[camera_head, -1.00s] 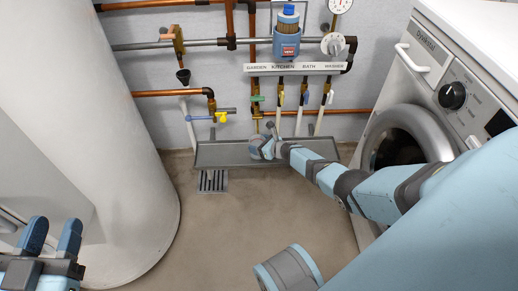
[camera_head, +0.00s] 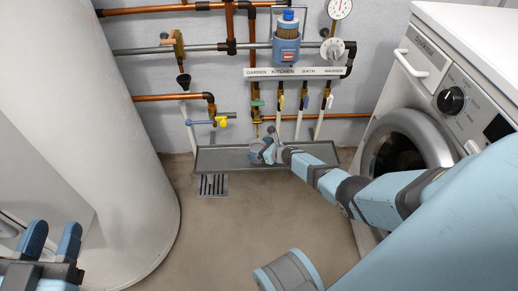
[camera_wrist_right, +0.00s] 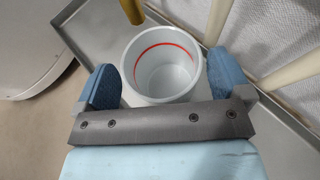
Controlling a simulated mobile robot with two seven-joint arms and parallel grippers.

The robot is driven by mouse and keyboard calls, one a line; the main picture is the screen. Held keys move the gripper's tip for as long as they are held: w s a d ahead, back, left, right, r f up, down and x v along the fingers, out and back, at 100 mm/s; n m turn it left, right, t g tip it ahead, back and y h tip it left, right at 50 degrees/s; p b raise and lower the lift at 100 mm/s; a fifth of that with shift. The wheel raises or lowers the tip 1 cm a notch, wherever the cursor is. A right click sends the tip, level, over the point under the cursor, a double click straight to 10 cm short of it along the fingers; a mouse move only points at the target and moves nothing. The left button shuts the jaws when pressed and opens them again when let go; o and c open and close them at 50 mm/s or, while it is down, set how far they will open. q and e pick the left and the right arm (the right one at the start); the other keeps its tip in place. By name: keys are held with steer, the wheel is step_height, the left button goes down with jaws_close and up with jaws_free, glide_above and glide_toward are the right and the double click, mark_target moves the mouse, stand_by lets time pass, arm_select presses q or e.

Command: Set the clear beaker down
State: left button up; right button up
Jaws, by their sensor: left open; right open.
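The clear beaker (camera_wrist_right: 163,70) has a red line around it. In the right wrist view it is upright, mouth toward the camera, over the grey tray (camera_wrist_right: 75,28). It appears to rest on the tray floor, though its base is hidden. My right gripper (camera_wrist_right: 164,72) is open, with one blue finger on each side of the beaker; slight gaps seem to show. In the head view this gripper (camera_head: 266,150) is at the tray (camera_head: 225,158), and the beaker is hard to make out there. My left gripper (camera_head: 50,238) is open and empty at the lower left.
Pipes and several labelled valves (camera_head: 293,72) run along the wall above the tray. A white washing machine (camera_head: 425,75) stands right, a large white cylinder (camera_head: 110,150) left. A floor drain (camera_head: 212,185) lies before the tray. The middle floor is clear.

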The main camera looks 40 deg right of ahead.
steer(key=p+v, duration=0.5)
steer(key=v, duration=0.5)
steer(key=shift+s+r+p, duration=0.1)
steer(key=shift+r+p, duration=0.15)
steer(key=shift+p, duration=0.15)
arm_select(q)
steer(key=shift+s+d+r+n+g+y, duration=0.15)
steer(key=shift+s+d+n+g, duration=0.15)
steer(key=shift+s+n, duration=0.35)
steer(key=shift+s+d+r+n+g+y, duration=0.1)
steer(key=shift+s+d+n+g, duration=0.25)
steer(key=shift+n, duration=0.45)
steer(key=shift+s+d+r+n+g+y, duration=0.15)
steer(key=shift+s+d+n, duration=0.15)
steer(key=shift+s+n, duration=0.35)
arm_select(e)
steer(key=shift+s+d, duration=0.2)
steer(key=shift+s, duration=0.25)
arm_select(q)
steer(key=shift+w+f, duration=0.1)
